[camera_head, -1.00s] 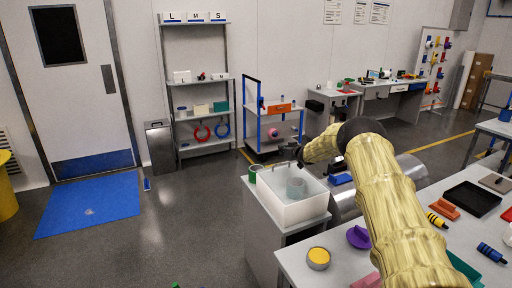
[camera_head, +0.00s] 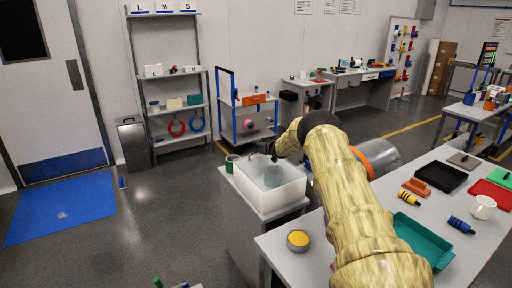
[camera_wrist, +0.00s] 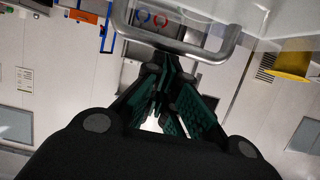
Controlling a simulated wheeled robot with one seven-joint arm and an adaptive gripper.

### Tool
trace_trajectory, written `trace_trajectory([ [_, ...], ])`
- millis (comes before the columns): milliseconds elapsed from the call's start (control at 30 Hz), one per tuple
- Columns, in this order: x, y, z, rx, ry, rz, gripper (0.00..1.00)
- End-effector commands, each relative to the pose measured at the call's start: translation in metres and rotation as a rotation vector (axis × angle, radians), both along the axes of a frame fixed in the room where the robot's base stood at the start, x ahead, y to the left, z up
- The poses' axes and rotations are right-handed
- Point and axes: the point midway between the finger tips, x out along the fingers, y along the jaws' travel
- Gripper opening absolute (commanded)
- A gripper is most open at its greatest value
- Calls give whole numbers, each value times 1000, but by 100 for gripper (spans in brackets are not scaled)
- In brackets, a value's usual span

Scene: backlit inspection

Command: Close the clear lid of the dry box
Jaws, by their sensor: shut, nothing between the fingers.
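The dry box (camera_head: 281,200) is a white open-looking bin on a grey stand left of my arm, with a grey cylinder (camera_head: 273,176) inside. Its clear lid is hard to make out in the head view. In the wrist view a grey metal bar handle (camera_wrist: 180,45) crosses the top, with a pale, see-through panel (camera_wrist: 215,14) behind it that looks like the lid. My gripper (camera_wrist: 163,65) is shut and empty, its tips close to the handle; I cannot tell if they touch. In the head view my gripper (camera_head: 262,149) is above the box's far side.
A green cup (camera_head: 231,163) is by the box's far left corner. A round yellow-topped container (camera_head: 298,240) stands on the near table (camera_head: 330,225). A teal tray (camera_head: 424,241), black tray (camera_head: 440,176) and white mug (camera_head: 483,207) are farther right.

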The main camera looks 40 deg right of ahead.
Motion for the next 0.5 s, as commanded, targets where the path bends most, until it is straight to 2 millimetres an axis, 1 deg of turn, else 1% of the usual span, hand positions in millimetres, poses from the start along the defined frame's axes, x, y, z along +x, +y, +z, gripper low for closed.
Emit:
trace_trajectory([
  [167, 0, -1, 9, 0, -1, -1, 0],
  [267, 0, -4, 21, -2, -1, -3, 0],
  [433, -1, -11, 47, -1, 0, -8, 0],
  [467, -3, -11, 42, 1, 0, -9, 0],
  [500, -5, -11, 44, 2, 0, -9, 0],
])
